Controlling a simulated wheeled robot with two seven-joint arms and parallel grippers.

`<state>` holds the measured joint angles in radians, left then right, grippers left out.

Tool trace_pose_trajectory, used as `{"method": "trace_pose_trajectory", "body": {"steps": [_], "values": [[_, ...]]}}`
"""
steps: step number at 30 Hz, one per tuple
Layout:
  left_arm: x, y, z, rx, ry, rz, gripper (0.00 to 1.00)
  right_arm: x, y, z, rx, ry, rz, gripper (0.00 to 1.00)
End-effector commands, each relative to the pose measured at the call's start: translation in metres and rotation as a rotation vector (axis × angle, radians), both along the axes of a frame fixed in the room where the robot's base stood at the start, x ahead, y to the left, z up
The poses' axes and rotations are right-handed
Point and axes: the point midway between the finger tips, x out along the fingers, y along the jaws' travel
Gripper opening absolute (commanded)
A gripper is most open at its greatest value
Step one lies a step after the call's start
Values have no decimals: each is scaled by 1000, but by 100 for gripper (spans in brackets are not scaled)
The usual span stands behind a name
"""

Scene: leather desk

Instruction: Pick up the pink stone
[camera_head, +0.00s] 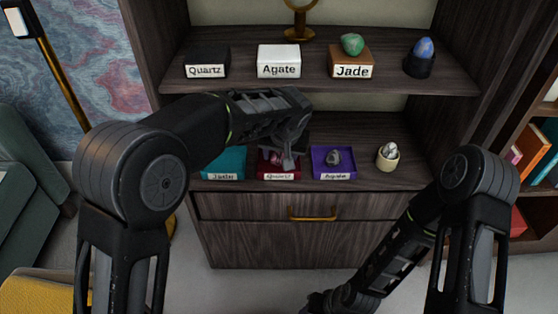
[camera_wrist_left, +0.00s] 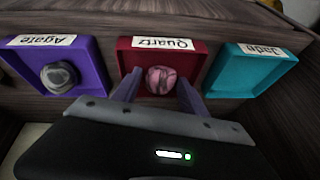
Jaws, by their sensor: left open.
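The pink stone (camera_wrist_left: 160,80) is rounded and veined. It sits in the red tray labelled Quartz (camera_wrist_left: 203,50), which also shows on the lower shelf in the head view (camera_head: 280,178). My left gripper (camera_wrist_left: 158,90) is open, with one finger on each side of the stone at the tray's near edge. I cannot tell whether the fingers touch the stone. In the head view my left gripper (camera_head: 284,158) reaches over the red tray and largely covers the stone. My right arm hangs low at the bottom edge, and its fingers cannot be made out.
A purple Agate tray (camera_head: 333,174) with a grey stone (camera_head: 334,157) and a teal Jade tray (camera_head: 226,174) flank the red tray. A cup with a pale egg-shaped stone (camera_head: 389,149) stands farther right. The upper shelf (camera_head: 375,86) lies close above my left arm.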

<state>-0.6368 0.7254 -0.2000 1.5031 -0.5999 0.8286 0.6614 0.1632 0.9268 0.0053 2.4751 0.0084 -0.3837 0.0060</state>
Motion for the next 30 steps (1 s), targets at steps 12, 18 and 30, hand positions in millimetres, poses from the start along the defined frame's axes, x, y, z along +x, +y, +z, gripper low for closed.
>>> {"method": "trace_pose_trajectory", "body": {"steps": [12, 18, 30], "values": [[0, 0, 1, 0, -1, 0, 50, 0, 0, 1, 0, 0, 0, 36], [0, 0, 1, -1, -1, 1, 46, 0, 0, 1, 0, 0, 0, 36], [0, 0, 1, -1, -1, 1, 14, 0, 0, 1, 0, 0, 0, 36]]}}
